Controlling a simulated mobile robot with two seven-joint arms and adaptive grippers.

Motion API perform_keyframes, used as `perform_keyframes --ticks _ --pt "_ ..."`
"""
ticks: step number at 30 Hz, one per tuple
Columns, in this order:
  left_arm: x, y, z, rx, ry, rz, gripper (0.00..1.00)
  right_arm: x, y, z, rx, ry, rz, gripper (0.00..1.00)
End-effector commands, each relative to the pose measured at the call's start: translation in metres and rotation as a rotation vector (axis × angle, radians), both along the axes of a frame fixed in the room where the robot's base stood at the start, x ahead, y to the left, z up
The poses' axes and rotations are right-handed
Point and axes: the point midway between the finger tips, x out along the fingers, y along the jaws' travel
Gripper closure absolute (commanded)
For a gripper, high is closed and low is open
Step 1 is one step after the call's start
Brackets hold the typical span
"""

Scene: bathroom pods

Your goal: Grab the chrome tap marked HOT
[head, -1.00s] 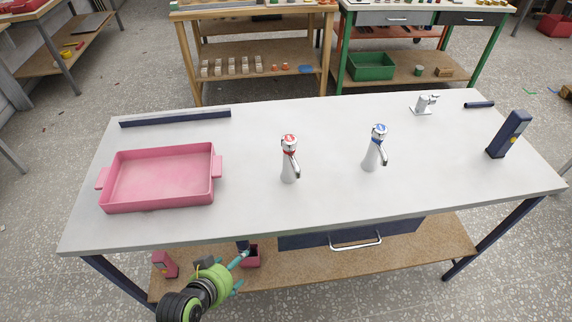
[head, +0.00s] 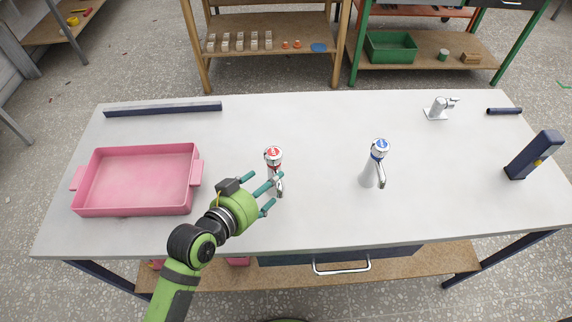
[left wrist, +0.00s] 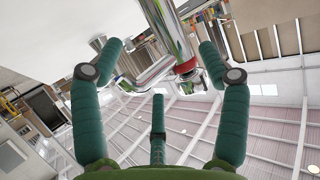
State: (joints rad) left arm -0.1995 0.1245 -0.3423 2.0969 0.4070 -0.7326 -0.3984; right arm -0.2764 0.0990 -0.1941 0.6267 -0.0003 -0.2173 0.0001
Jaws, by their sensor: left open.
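The chrome tap with a red band and red-marked cap (head: 274,158) stands upright on the white worktop, left of a similar chrome tap with a blue band (head: 376,165). I cannot read the lettering on either one. My left gripper (head: 265,189) is open at the red-banded tap, its fingers overlapping the lower body and spout in the head view. In the left wrist view the chrome body (left wrist: 165,27) and its red band (left wrist: 186,67) show between and beyond the spread green fingers (left wrist: 160,65). Contact cannot be told. My right gripper is not in view.
A pink tray (head: 135,212) lies left of my gripper on the worktop (head: 300,230). A dark bar (head: 163,108) lies behind it. A small chrome fitting (head: 438,108), a dark rod (head: 504,111) and a dark upright device (head: 535,155) are at the right. The worktop between the taps is clear.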

Motion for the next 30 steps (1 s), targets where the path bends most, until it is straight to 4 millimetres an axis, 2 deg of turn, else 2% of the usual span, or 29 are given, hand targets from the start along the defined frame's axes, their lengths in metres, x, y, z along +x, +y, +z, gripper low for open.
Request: perform_keyframes --ticks 7,11,18,23,28,29,30 --pt "0.017 -0.011 -0.006 -0.002 0.0 0.001 0.24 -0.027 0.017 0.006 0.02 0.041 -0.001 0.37" --pt "0.03 -0.016 -0.009 -0.002 0.0 0.001 0.24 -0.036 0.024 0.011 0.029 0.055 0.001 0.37" --pt "0.053 -0.029 -0.022 -0.001 0.001 0.0 0.24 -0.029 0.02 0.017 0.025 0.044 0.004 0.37" --pt "0.057 -0.031 -0.025 -0.001 0.0 0.0 0.24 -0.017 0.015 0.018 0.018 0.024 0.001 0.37" --pt "0.057 -0.031 -0.025 -0.001 0.001 0.0 0.24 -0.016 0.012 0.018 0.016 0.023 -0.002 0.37" --pt "0.057 -0.031 -0.025 -0.001 0.001 0.0 0.36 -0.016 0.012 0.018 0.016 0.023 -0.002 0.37" --pt "0.057 -0.031 -0.025 -0.001 0.001 0.0 0.52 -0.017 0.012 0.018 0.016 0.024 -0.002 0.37"
